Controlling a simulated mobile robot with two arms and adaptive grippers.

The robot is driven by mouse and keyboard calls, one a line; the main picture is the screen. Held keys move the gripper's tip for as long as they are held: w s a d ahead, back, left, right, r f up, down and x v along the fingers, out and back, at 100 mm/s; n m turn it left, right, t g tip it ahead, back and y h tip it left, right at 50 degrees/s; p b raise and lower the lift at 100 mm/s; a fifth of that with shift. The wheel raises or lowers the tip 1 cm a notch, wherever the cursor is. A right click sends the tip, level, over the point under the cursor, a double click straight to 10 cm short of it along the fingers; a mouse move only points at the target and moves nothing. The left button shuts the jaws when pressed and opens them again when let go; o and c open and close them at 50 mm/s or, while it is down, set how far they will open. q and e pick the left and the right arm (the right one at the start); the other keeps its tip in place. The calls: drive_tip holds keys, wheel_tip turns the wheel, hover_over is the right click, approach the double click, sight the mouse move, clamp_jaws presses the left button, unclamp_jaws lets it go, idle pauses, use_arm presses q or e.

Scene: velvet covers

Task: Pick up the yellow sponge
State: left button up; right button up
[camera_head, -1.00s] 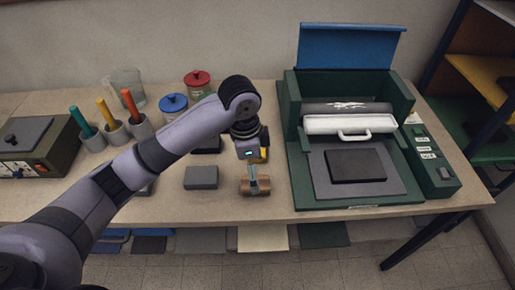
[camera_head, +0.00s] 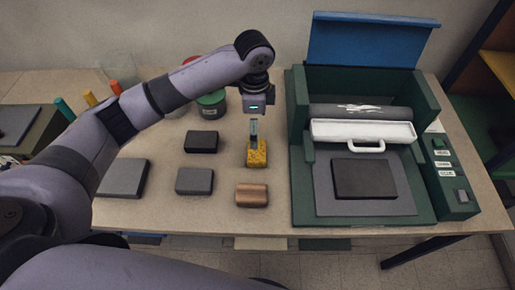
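The yellow sponge (camera_head: 257,159) lies on the table left of the green press, behind a copper-brown block (camera_head: 251,195). My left gripper (camera_head: 254,144) points down directly at the sponge, its fingers seen edge-on and overlapping the sponge's back upper part. Whether the fingers are apart, or touch the sponge, cannot be told from this side. My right gripper is not in view.
A black block (camera_head: 201,141) and grey blocks (camera_head: 194,181) (camera_head: 123,178) lie to the left. The green press (camera_head: 428,205), with its blue lid (camera_head: 365,42) raised, stands close on the right. A green jar (camera_head: 211,103) stands behind, partly hidden by my arm.

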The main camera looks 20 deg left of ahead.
use_arm(q)
hover_over(257, 151)
drive_tip(key=f, duration=0.3)
drive_tip(key=f+p, duration=0.1)
drive_tip(key=f, duration=0.1)
drive_tip(key=shift+w+a+f, duration=0.15)
drive_tip(key=shift+a+f, duration=0.05)
drive_tip(key=shift+a, duration=0.15)
wheel_tip(257, 151, down, 2)
drive_tip(key=shift+d+f+p, duration=0.1)
drive_tip(key=shift+f+p, duration=0.25)
drive_tip(key=shift+p, duration=0.05)
wheel_tip(257, 151, down, 4)
drive_tip(key=shift+d+r+p, duration=0.15)
drive_tip(key=shift+p, duration=0.4)
drive_tip(key=shift+f, duration=0.3)
drive_tip(key=c, duration=1)
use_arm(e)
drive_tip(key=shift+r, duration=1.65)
use_arm(q)
drive_tip(key=shift+r, duration=0.1)
drive_tip(key=shift+c, duration=0.2)
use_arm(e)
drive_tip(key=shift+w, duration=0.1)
